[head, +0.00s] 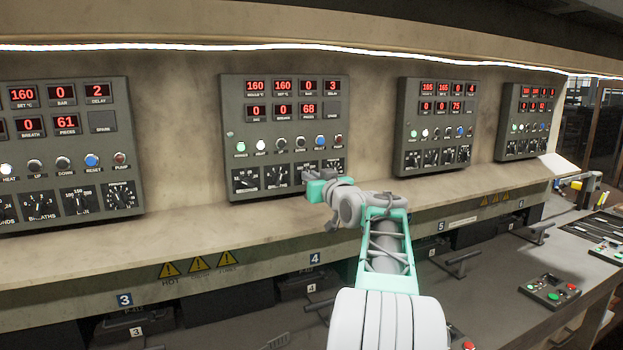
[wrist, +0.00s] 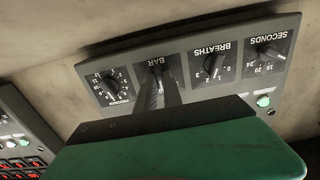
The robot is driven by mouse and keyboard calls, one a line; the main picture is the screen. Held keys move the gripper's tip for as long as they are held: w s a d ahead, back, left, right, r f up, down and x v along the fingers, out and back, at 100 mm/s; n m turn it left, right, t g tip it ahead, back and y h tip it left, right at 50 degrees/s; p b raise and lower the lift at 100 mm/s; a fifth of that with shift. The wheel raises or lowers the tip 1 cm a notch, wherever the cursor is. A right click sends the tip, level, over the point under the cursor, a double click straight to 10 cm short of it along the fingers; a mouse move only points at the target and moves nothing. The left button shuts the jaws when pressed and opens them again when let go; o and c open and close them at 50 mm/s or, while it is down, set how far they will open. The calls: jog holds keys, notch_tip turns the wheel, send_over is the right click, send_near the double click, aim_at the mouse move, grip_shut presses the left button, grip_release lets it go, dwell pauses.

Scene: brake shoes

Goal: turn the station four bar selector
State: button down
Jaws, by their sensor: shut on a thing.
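The station four panel (head: 285,130) is the grey one above the number 4 label. In the head view my gripper (head: 312,174) reaches the panel's lower right, covering the BAR dial. The BREATHS dial (wrist: 215,66) and the PROGRAM dial (wrist: 113,86) stand free on either side.
Similar panels stand to the left (head: 65,145) and right (head: 435,125). A beige ledge (head: 200,225) runs below them. Buttons and lamps (head: 282,143) sit just above the dials. A control box (head: 549,291) lies on the bench at right.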

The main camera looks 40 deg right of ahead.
jog(key=shift+m, duration=0.4)
jog(key=m+b, duration=0.1)
jog(key=m, duration=0.2)
jog(key=shift+d, duration=0.1)
jog(key=shift+m, duration=2.1)
jog(key=c, duration=1.5)
grip_release()
jog(key=b+v, duration=0.2)
jog(key=v, duration=0.6)
